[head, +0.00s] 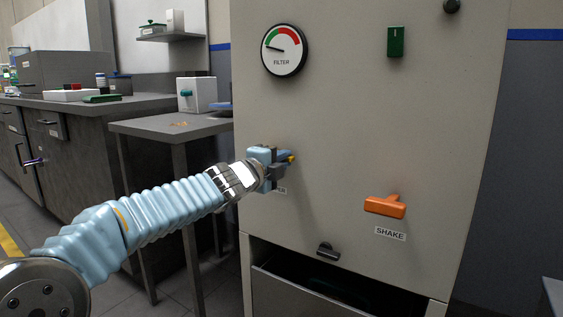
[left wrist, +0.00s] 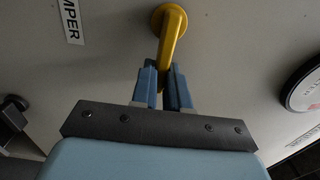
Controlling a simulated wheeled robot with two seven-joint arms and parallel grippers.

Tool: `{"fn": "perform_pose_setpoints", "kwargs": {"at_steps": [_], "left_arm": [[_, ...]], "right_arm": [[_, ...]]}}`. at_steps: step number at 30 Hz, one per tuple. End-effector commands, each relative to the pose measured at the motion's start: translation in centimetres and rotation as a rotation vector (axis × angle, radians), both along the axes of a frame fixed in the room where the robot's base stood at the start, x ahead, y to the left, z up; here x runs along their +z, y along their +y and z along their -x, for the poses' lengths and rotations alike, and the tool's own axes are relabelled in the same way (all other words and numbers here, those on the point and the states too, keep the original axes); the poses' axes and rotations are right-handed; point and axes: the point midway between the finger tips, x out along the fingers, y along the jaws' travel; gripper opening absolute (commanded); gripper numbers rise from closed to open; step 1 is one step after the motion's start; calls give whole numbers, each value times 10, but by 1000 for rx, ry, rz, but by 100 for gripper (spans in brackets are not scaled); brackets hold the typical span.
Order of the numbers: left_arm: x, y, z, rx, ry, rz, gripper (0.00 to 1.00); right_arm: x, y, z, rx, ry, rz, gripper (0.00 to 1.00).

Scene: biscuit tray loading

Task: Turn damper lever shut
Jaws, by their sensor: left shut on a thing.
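The damper lever (left wrist: 172,32) is yellow, with a round hub on the cabinet front. In the left wrist view its arm runs down from the hub between my gripper's fingers. In the head view only a small yellow bit of the lever (head: 292,158) shows past the fingers. My left gripper (head: 284,162) is shut on the lever; its blue fingers also show in the left wrist view (left wrist: 164,88). A white label ending in "MPER" (left wrist: 71,20) is beside the hub. In the head view my gripper mostly hides that label. My right gripper is not in view.
The cabinet front (head: 340,130) carries a filter gauge (head: 284,50), a green switch (head: 396,42) and an orange shake handle (head: 386,206). An open drawer (head: 330,290) is below. A side table (head: 170,126) and counter stand at left.

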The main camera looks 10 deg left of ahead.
Motion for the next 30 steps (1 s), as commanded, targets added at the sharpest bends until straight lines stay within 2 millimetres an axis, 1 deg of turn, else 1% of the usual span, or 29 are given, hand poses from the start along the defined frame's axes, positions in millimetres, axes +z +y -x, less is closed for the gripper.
{"fn": "perform_pose_setpoints", "kwargs": {"at_steps": [1,13,14,18,19,26,30], "left_arm": [[-2,-1,0,-2,1,-7,0],[-3,-1,0,-2,-1,-14,0],[-3,-1,0,-2,-1,-14,18],[-2,-1,0,-2,-1,-12,39],[-2,-1,0,-2,-1,-12,40],[-1,0,0,-1,-2,-11,40],[-1,3,7,0,-4,-10,40]], "right_arm": [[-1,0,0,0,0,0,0],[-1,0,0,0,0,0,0],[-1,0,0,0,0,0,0],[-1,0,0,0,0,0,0],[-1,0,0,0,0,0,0],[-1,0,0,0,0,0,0],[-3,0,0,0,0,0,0]]}}
